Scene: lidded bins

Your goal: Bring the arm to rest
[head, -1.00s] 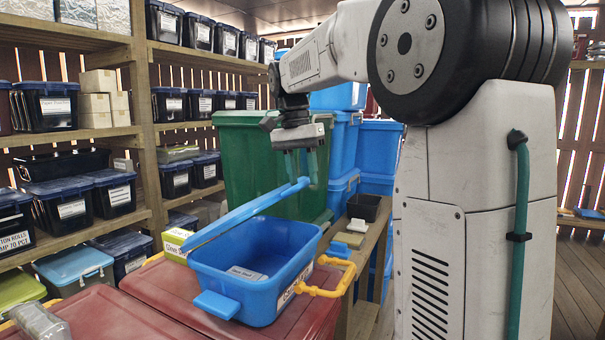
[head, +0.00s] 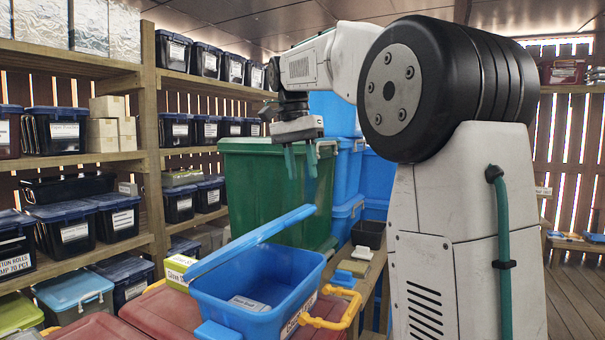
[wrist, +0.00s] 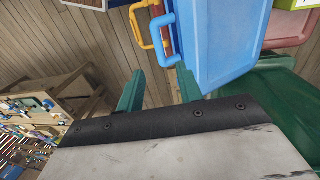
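My gripper (head: 301,160) hangs above the raised edge of the blue bin's lid, in front of the green bin. Its two green fingers are apart with nothing between them. In the wrist view my gripper (wrist: 157,82) also shows spread, empty fingers. The blue bin (head: 288,322) stands with its lid (head: 250,240) tilted open. A small labelled item (head: 248,303) lies inside. My gripper and the lid look apart in the head view.
The blue bin stands on red-lidded containers (head: 160,312). A tall green bin (head: 260,190) and stacked blue bins (head: 345,180) are behind. Shelves (head: 150,120) with dark boxes line the left. A low bench with a black tray (head: 368,234) is right of the bin.

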